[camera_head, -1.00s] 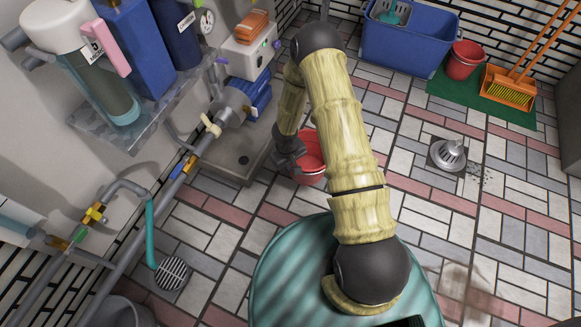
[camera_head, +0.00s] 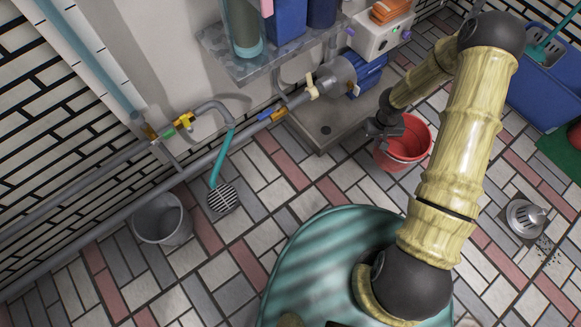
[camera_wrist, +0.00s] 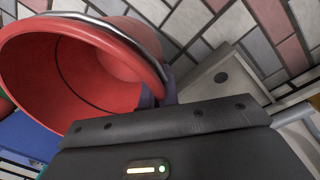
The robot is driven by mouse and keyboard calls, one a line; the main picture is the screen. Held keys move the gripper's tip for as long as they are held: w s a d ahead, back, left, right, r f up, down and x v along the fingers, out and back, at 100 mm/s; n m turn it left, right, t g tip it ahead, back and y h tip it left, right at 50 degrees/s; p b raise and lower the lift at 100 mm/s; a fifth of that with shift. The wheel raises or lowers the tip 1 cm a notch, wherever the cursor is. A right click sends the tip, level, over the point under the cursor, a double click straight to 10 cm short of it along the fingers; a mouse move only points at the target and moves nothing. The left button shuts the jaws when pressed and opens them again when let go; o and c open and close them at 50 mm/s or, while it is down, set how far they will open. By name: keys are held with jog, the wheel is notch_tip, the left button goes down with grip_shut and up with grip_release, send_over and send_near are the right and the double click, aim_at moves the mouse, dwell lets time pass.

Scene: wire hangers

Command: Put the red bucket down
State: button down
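The red bucket (camera_head: 408,150) is right of the pump's grey tray in the head view, its mouth facing up. I cannot tell whether its base touches the floor. My gripper (camera_head: 384,132) is at its left rim, partly hidden against it. In the wrist view the bucket (camera_wrist: 100,60) fills the upper left, its mouth and metal rim toward the camera. The fingertips (camera_wrist: 158,94) sit on either side of its wall at the rim, closed on it.
The grey tray (camera_head: 318,140) and blue pump (camera_head: 368,75) are close left of the bucket. A grey bucket (camera_head: 162,220) stands by the pipes. A floor drain (camera_head: 222,198), a metal drain fitting (camera_head: 525,218) and a blue tub (camera_head: 545,85) also show.

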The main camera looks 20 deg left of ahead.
notch_tip(320, 180, up, 23)
jog(key=d+m+p, duration=0.2)
jog(key=m+p, duration=0.1)
jog(key=p, duration=0.4)
jog(key=shift+w+d, duration=0.2)
jog(key=shift+w, duration=0.05)
jog(key=shift+w, duration=0.1)
